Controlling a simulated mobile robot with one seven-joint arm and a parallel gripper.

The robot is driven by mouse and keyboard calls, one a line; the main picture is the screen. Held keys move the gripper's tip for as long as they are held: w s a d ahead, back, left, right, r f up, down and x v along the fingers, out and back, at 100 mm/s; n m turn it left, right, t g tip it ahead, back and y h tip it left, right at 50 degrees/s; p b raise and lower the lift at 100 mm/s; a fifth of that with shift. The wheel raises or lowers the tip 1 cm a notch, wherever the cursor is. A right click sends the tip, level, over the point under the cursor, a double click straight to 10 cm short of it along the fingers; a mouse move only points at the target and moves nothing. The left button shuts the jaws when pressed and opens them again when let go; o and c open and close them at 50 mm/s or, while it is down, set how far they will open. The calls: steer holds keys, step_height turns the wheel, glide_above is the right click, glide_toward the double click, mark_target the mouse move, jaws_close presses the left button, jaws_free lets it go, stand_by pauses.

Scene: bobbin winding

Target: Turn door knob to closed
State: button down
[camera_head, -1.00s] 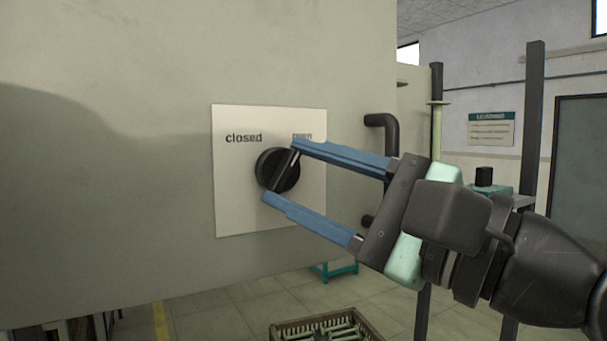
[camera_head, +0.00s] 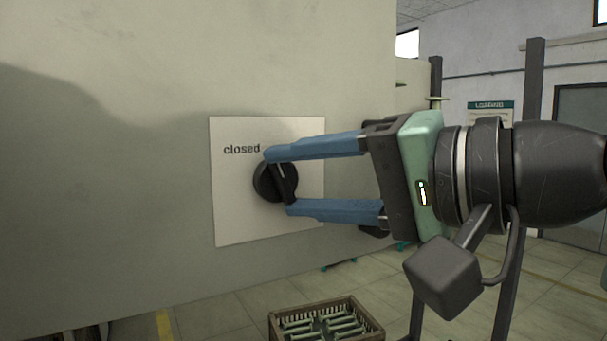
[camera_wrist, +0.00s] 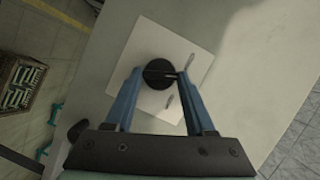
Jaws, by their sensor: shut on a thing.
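The round black door knob (camera_head: 263,184) is on a white square plate (camera_head: 230,220) on a large grey-beige panel. The word "closed" (camera_head: 241,149) is at the plate's upper left; the label at the upper right is hidden by my upper finger. My gripper (camera_head: 279,182) has its two blue fingers around the knob's raised bar, one above and one below. The white mark on the bar points up and slightly left. In the wrist view, the knob (camera_wrist: 159,70) sits between the fingertips of my gripper (camera_wrist: 161,76), shut on it.
The grey-beige panel (camera_head: 100,200) fills the left side. A crate (camera_head: 372,334) of metal-looking parts stands low in front. Dark posts (camera_head: 533,120) and a wall sign (camera_head: 490,107) are at the right. Floor beyond the panel looks mostly open.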

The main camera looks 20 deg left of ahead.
steer(key=shift+s+a+r+n+t+h, duration=0.1)
steer(key=shift+n+t+h, duration=0.2)
steer(key=shift+n+h, duration=1)
steer(key=shift+n+y, duration=0.4)
steer(key=shift+n, duration=0.1)
steer(key=shift+c, duration=1.2)
jaws_free()
steer(key=b+v, duration=0.4)
steer(key=v, duration=0.9)
